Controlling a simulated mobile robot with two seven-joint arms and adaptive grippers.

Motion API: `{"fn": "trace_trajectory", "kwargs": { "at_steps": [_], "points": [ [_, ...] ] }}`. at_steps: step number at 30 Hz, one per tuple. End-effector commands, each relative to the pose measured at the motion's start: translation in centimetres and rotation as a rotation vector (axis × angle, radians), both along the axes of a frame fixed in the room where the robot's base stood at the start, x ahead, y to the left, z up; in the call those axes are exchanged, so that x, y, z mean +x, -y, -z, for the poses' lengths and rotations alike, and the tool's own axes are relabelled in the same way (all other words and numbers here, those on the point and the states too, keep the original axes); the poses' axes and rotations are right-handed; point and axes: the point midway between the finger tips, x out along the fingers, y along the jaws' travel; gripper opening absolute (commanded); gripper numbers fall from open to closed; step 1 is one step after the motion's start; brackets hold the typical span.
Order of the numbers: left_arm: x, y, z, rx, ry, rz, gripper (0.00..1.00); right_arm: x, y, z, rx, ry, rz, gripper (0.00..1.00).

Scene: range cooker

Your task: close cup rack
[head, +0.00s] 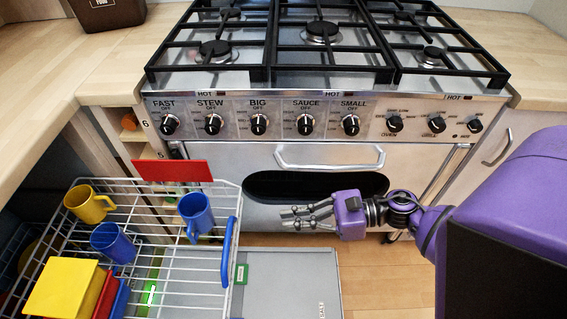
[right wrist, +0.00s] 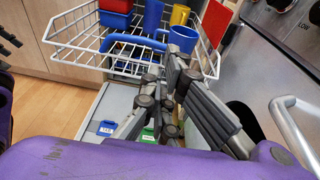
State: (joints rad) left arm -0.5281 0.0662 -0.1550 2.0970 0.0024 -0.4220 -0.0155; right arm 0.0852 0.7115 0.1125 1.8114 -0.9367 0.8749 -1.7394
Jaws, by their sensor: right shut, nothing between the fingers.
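The cup rack (head: 215,290) is a white wire basket with a blue handle (head: 229,252) on its right side. It stands pulled out beside the range cooker. It holds a yellow mug (head: 89,204), a blue mug (head: 112,243) and another blue mug (head: 196,215). Yellow, red and blue block-like items (head: 65,288) lie at its near left. My right gripper (head: 283,218) is shut and empty, to the right of the handle and apart from it, in front of the oven. In the right wrist view the blue handle (right wrist: 132,41) lies beyond the fingers. My left gripper is not visible.
The range cooker (head: 323,80) has a front bar handle (head: 330,157) above my gripper. A red panel (head: 172,171) stands at the rack's back edge. A grey drawer unit (head: 290,285) is below the rack. A wooden counter (head: 50,85) overhangs the left; wooden floor (head: 385,285) is clear at right.

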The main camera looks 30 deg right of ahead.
Motion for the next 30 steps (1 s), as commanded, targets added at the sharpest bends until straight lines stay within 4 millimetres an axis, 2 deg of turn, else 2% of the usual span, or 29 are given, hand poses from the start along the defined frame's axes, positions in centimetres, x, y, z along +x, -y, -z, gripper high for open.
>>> {"fn": "trace_trajectory", "kwargs": {
  "at_steps": [9, 15, 21, 30],
  "points": [
    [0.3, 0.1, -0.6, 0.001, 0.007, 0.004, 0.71, 3.8, -5.8, 1.1, 0.006, 0.0, 0.001, 0.0],
    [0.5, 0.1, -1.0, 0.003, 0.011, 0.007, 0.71, 5.5, -8.4, 1.8, 0.004, -0.001, 0.003, 0.0],
    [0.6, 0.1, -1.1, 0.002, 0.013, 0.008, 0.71, 6.2, -9.5, 2.2, 0.004, -0.004, 0.003, 0.0],
    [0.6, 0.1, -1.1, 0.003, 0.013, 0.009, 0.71, 6.2, -9.6, 2.3, 0.004, -0.004, 0.004, 0.0]
  ]
}}
